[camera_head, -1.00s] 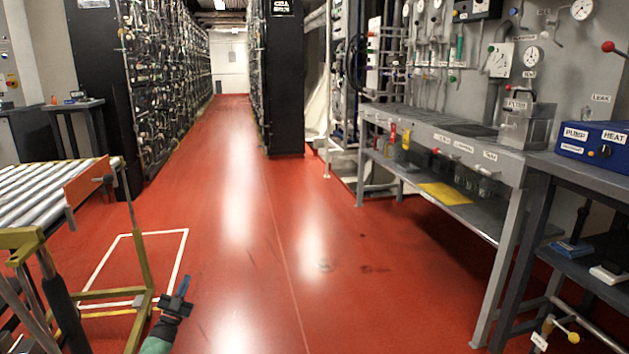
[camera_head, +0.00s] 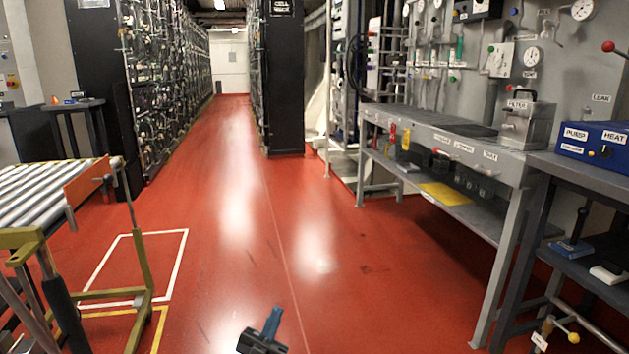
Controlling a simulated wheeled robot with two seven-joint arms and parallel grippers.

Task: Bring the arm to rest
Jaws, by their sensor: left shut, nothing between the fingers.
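My left gripper (camera_head: 271,322) shows at the bottom of the head view, left of the middle. It has a black body and blue fingers that point up and slightly right. The fingers are together, with nothing held between them. It is over the open red floor, apart from the furniture. The rest of my left arm is below the picture edge. My right gripper is not in view.
A roller conveyor (camera_head: 75,195) on an olive frame stands at the left. A grey workbench (camera_head: 455,138) and a blue PUMP/HEAT box (camera_head: 594,144) are at the right. The red floor (camera_head: 235,200) is clear between dark racks (camera_head: 283,80).

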